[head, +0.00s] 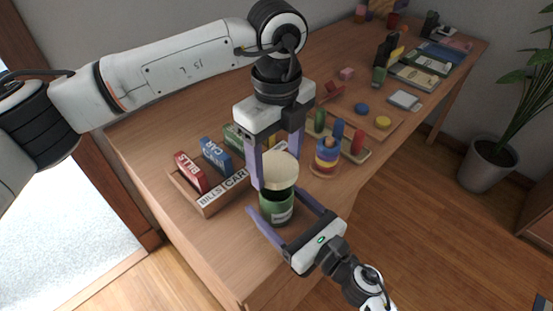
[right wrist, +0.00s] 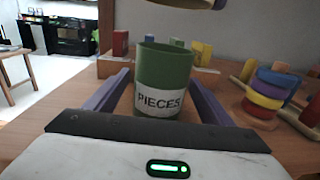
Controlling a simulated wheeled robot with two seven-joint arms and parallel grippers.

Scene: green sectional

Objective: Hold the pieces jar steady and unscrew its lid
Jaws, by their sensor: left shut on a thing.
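The pieces jar (head: 276,210) is a green cylinder with a white label, upright on the desk near its front edge. In the right wrist view the jar (right wrist: 165,72) shows its label and an uncovered rim. The cream lid (head: 280,171) is between the fingers of my left gripper (head: 275,168), which is shut on it above the jar. The lid's edge (right wrist: 140,22) shows at the top of the right wrist view, apart from the rim. My right gripper (head: 276,199) has its fingers on either side of the jar, with slim gaps visible, so it looks open around it.
A wooden tray (head: 207,201) with labelled compartments and coloured boxes stands left of the jar. A ring stacker (head: 327,157) and a peg board (head: 350,152) stand to the right. More toys and books lie farther back. The desk's front left corner is clear.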

